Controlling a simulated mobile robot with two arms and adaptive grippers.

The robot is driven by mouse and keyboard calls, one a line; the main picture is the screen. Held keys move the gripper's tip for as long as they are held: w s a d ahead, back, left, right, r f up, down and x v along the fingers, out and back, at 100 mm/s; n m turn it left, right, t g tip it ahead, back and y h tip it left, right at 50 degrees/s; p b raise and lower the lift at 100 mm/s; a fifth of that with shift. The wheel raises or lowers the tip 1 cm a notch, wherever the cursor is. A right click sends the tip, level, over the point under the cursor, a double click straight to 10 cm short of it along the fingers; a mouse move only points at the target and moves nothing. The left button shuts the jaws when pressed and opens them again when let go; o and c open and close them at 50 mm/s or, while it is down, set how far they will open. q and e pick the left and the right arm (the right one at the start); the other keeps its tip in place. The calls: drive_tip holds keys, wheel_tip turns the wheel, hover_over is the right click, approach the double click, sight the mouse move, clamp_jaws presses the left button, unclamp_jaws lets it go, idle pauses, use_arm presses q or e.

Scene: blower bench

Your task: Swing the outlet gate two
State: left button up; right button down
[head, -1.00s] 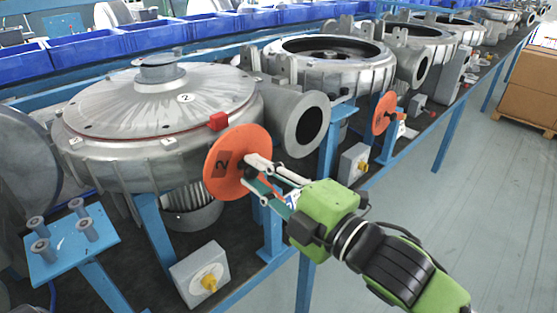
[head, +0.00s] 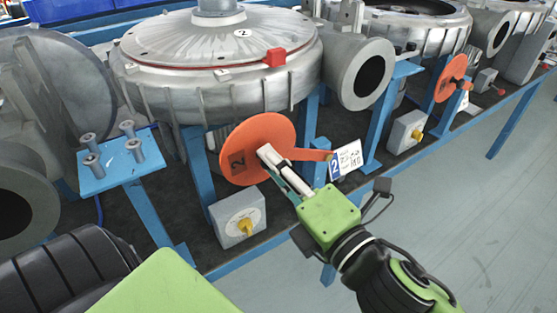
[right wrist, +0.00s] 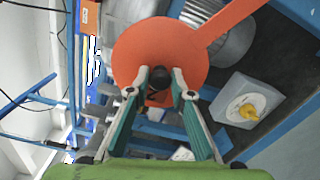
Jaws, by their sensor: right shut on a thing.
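Outlet gate two is an orange disc (head: 275,132) marked with a dark 2. An orange arm (head: 312,155) joins it to a blue post (head: 318,168) by a white card marked 2. The disc hangs below and left of the blower's round outlet (head: 369,77), whose dark opening is uncovered. My right gripper (head: 266,155) is shut at the disc's face. In the right wrist view, its fingers (right wrist: 160,80) close on a dark knob (right wrist: 159,73) in front of the orange disc (right wrist: 135,50). My left arm shows at the bottom left, its fingers out of view.
The grey blower (head: 215,90) with a red block (head: 274,57) on its rim stands above the disc. A grey box with a yellow knob (head: 245,228) sits below it. A blue stand with several pegs (head: 108,178) is at left. Another orange gate (head: 451,78) stands farther right.

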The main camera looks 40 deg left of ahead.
idle(0.3)
drive_tip(key=c, duration=1.8)
unclamp_jaws()
drive_tip(key=shift+d, duration=0.1)
drive_tip(key=v, duration=1.1)
drive_tip(key=shift+s+d, duration=0.1)
drive_tip(key=shift+d, duration=0.3)
